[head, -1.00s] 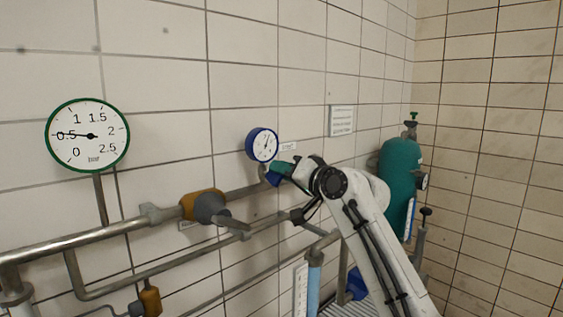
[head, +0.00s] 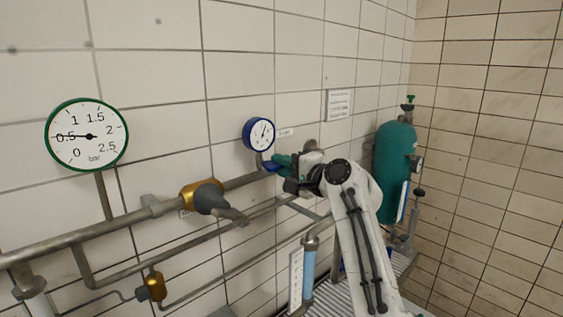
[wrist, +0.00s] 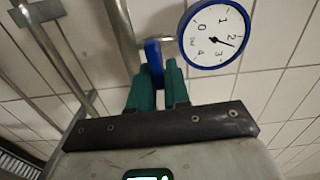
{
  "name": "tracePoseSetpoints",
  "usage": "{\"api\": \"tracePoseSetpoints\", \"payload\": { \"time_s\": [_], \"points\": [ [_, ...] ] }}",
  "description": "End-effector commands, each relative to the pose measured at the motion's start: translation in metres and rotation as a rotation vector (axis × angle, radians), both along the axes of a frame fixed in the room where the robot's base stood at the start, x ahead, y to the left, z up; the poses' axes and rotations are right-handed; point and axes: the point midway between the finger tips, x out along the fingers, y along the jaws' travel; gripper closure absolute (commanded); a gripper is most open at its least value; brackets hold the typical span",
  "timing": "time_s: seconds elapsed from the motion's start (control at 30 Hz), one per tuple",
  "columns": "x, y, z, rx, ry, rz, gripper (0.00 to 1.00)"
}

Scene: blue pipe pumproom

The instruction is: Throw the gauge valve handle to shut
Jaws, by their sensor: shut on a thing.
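The gauge valve handle is a small blue lever (wrist: 153,57), seen in the wrist view just left of the blue-rimmed gauge (wrist: 214,38). My gripper (wrist: 157,78) has green fingers, and they are shut on the blue handle, one on each side. In the head view my gripper (head: 283,161) is at the wall below the blue-rimmed gauge (head: 258,134), and the end of the blue handle (head: 270,167) sticks out to the left of the fingers. The valve body behind the handle is mostly hidden.
A green-rimmed gauge (head: 87,134) hangs on the wall at the left. Pipes run along the wall below, with a brass and grey valve (head: 203,197) left of my gripper. A green gas cylinder (head: 396,170) stands in the right corner.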

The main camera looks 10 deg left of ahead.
Motion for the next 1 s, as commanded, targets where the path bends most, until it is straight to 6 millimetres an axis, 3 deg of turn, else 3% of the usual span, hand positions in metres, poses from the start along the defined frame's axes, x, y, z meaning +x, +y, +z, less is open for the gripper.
{"api": "tracePoseSetpoints", "payload": {
  "time_s": [0.7,0.73,0.9,1.0],
  "points": [
    [0.0011,-0.0021,-0.0036,0.045,0.060,-0.004,1.00],
    [0.0011,-0.0021,-0.0036,0.045,0.060,-0.004,0.81],
    [0.0008,-0.0015,-0.0028,0.045,0.059,-0.003,0.64],
    [0.0006,-0.0011,-0.0024,0.044,0.058,-0.002,0.63]
  ]
}}
